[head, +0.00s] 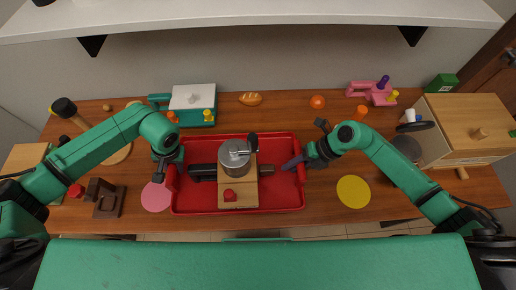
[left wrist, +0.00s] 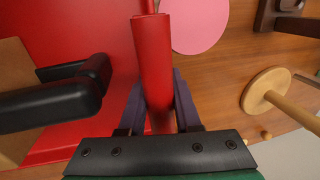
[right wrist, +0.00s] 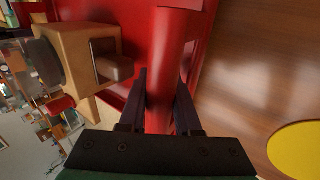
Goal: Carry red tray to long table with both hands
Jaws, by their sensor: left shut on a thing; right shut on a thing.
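The red tray (head: 285,198) lies on the long wooden table (head: 320,212). My left gripper (head: 168,168) is shut on the tray's left handle, a red bar that fills the left wrist view's middle (left wrist: 152,62). My right gripper (head: 298,162) is shut on the right handle, seen in the right wrist view (right wrist: 172,70). I cannot tell whether the tray is touching the table or just above it.
A pink disc (head: 156,197) lies left of the tray and a yellow disc (head: 353,191) right of it. A white-and-green box (head: 193,103), bread (head: 250,99) and an orange ball (head: 318,102) stand behind. A wooden cabinet (head: 468,125) stands at right; a shelf (head: 250,14) hangs above.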

